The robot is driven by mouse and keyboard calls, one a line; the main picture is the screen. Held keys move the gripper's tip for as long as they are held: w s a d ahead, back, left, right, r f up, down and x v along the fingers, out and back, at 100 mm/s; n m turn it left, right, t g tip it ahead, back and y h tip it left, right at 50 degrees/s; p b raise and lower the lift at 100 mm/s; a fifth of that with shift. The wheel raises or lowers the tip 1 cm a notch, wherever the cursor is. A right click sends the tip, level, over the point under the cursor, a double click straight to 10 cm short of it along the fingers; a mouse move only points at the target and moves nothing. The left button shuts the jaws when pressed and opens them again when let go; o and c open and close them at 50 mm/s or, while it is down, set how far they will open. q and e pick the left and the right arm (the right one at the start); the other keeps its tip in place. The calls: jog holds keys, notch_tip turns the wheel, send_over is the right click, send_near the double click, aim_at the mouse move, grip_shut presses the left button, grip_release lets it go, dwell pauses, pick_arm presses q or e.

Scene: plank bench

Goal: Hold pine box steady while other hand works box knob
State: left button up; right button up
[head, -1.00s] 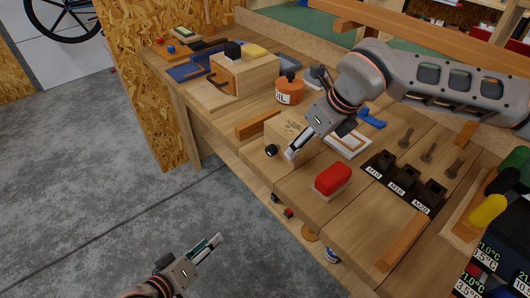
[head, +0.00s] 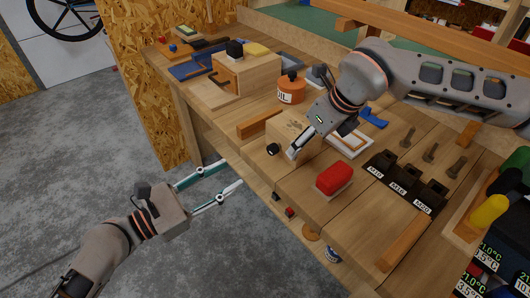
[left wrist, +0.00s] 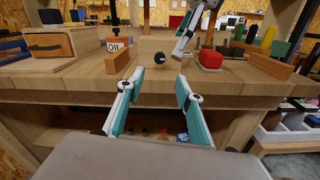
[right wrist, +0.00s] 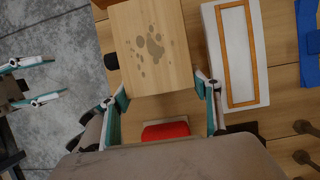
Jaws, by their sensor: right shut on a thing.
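The print shows clearly in the right wrist view, on the box top (right wrist: 150,45). Its black round knob (head: 273,149) is on the front face and also shows in the left wrist view (left wrist: 159,58). My right gripper (head: 292,155) is shut on the box, with fingers at both sides of its near end in the right wrist view (right wrist: 165,92). My left gripper (head: 233,172) is open and empty, in front of the bench edge, facing the knob and apart from it.
A red-topped block (head: 334,178) lies right of the box. An orange oil can (head: 290,89) and a wooden strip (head: 261,123) stand to its left and behind. A white framed panel (head: 350,142) lies behind it. The space before the bench is free.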

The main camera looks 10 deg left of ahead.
aim_at(270, 152)
pick_arm(q)
jog(key=x, duration=1.2)
grip_shut()
